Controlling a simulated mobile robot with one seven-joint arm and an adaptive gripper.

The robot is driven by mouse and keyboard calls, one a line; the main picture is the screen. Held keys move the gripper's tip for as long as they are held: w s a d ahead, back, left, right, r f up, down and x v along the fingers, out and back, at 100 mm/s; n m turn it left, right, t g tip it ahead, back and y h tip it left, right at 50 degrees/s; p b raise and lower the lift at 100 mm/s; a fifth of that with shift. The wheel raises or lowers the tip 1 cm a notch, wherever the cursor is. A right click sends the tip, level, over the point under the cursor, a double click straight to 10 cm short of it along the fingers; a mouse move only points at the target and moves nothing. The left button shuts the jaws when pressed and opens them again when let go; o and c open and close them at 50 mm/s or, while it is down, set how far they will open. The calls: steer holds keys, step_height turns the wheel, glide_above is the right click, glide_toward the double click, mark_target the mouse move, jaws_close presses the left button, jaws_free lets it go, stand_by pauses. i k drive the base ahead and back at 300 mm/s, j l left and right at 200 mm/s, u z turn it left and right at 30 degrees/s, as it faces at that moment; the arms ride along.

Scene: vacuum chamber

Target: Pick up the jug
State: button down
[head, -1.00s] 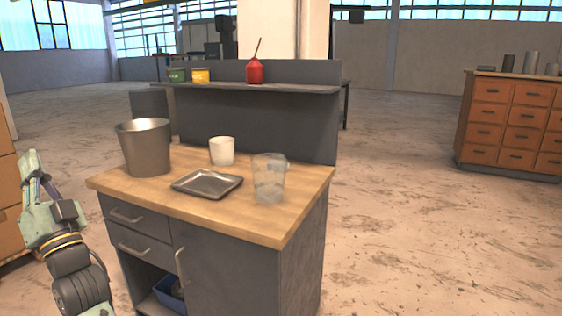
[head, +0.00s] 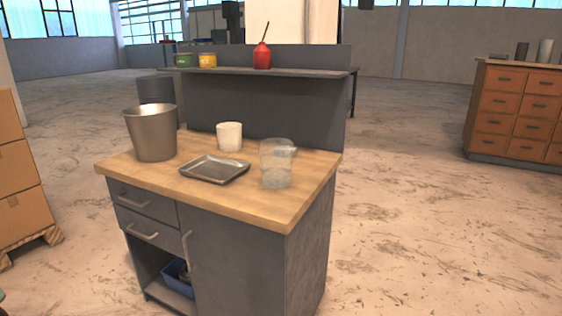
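A clear jug (head: 276,165) stands upright on the right part of the wooden worktop (head: 250,206), with its handle at the upper right. It looks see-through, and I cannot tell what is in it. My gripper is not in view, and nothing touches the jug.
A grey tray (head: 214,169) lies left of the jug, with a white cup (head: 229,137) behind it and a metal bucket (head: 152,133) at the left. A raised shelf (head: 300,73) at the back holds a red oil can (head: 262,56) and two tins. The worktop's front is bare.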

mark_target(275, 155)
steer(key=i+l, duration=0.75)
steer(key=i, duration=0.25)
steer(key=i+l+z, duration=0.1)
steer(key=i+l, duration=0.3)
steer(key=i+j, duration=0.1)
steer(key=j, duration=0.15)
steer(key=i+j, duration=0.1)
steer(key=j, duration=0.15)
